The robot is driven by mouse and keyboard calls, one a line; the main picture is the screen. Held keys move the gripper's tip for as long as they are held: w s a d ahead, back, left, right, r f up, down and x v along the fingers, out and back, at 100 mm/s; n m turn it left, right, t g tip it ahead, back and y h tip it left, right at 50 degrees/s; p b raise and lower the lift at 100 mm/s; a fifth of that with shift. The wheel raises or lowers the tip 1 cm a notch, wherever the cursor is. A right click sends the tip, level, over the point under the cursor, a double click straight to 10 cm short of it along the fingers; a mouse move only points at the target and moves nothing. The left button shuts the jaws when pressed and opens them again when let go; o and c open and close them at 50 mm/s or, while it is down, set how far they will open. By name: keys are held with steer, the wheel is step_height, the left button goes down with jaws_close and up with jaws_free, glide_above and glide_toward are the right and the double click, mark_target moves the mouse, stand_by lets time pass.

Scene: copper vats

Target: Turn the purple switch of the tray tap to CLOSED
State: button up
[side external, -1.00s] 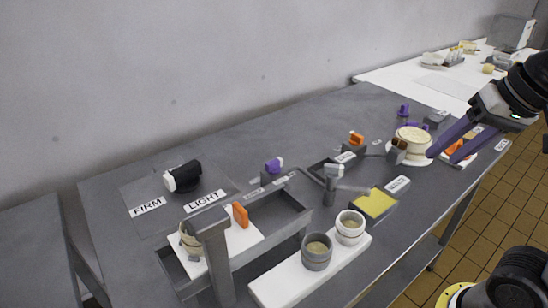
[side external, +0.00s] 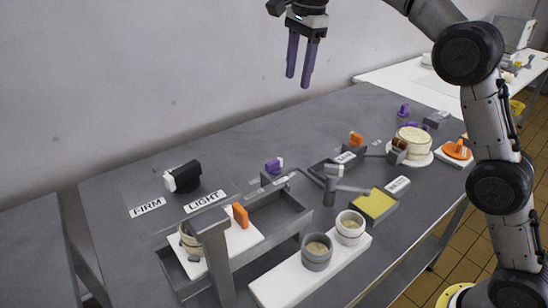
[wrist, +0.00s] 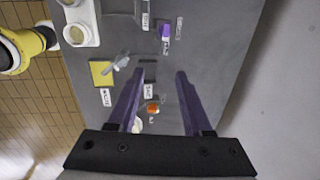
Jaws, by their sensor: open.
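The purple switch (side external: 273,167) with a white end sits on a small grey block behind the grey tray (side external: 285,240) in the side view. It also shows as a purple block (wrist: 165,31) near the top of the wrist view, between small white labels (wrist: 165,47). The label words are too small for me to read. My gripper (side external: 298,80) is open and empty, pointing down high above the back of the table. The switch is well below it and apart from it. In the wrist view my purple fingers (wrist: 158,74) are spread wide.
A black and white switch (side external: 183,177) stands by the FIRM and LIGHT labels. An orange switch (side external: 356,139), a grey tap (side external: 330,185), a yellow sponge (side external: 376,204), two cups (side external: 317,252) and a cream wheel (side external: 413,137) stand nearby. The back of the table is fairly clear.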

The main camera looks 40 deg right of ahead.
steer(key=g, duration=0.2)
glide_above(274, 162)
step_height(274, 162, down, 11)
step_height(274, 162, down, 13)
steer(key=shift+w+f, duration=0.1)
steer(key=shift+f, duration=0.1)
jaws_close()
